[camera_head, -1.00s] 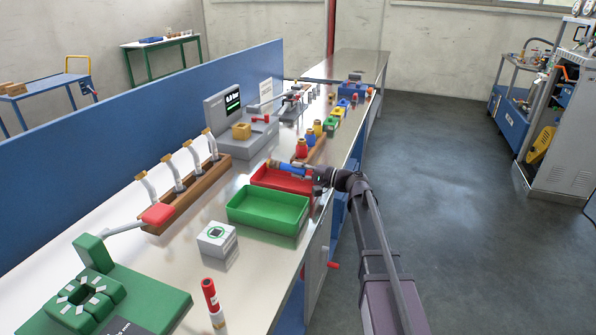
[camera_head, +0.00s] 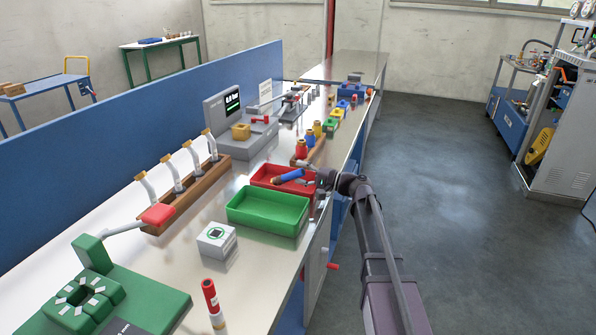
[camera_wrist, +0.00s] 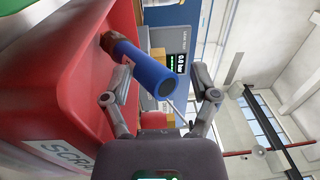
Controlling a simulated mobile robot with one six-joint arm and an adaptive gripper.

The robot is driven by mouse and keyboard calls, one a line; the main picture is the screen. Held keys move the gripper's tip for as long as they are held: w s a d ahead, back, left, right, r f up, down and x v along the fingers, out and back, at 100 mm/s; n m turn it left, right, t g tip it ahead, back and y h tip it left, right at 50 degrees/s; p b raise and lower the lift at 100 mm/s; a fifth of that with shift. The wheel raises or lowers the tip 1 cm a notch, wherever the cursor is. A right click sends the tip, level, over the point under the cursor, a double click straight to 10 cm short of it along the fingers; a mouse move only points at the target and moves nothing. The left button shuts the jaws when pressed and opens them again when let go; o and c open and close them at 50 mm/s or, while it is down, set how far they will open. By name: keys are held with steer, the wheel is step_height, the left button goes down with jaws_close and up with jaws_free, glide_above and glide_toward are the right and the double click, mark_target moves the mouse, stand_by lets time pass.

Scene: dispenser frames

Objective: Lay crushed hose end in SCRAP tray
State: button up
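The blue hose end (camera_head: 289,176) lies tilted in the red SCRAP tray (camera_head: 258,184). In the wrist view the blue hose end (camera_wrist: 145,68) has its brown end down inside the tray (camera_wrist: 75,85) and its open blue end toward me. The SCRAP label (camera_wrist: 62,153) shows on the tray's wall. My gripper (camera_wrist: 161,73) is open, with its fingers spread on either side of the hose. There is a clear gap at the right finger; I cannot tell whether the left one touches. In the head view my gripper (camera_head: 309,171) is at the tray's right end.
A green tray (camera_head: 267,224) stands just in front of the red one. A rack with red, blue and yellow fittings (camera_head: 308,141) stands behind it. A wooden rack of hoses (camera_head: 186,190) and a grey pressure unit (camera_head: 246,135) are to the left. The floor at right is clear.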

steer(key=shift+s+d+f+h, duration=0.3)
steer(key=shift+s+d+f, duration=0.6)
steer(key=shift+d, duration=0.2)
steer(key=v, duration=0.4)
steer(key=w+v, duration=0.1)
steer(key=v, duration=0.1)
steer(key=shift+d+r, duration=0.2)
steer(key=shift+d, duration=0.25)
steer(key=shift+s+d+r+y+p, duration=0.1)
steer(key=shift+d+r+y+p, duration=0.1)
steer(key=shift+d, duration=0.25)
steer(key=shift+s+d+r+y+p, duration=0.1)
steer(key=shift+s+d+r+y, duration=0.1)
steer(key=shift+d, duration=0.25)
steer(key=shift+w, duration=0.1)
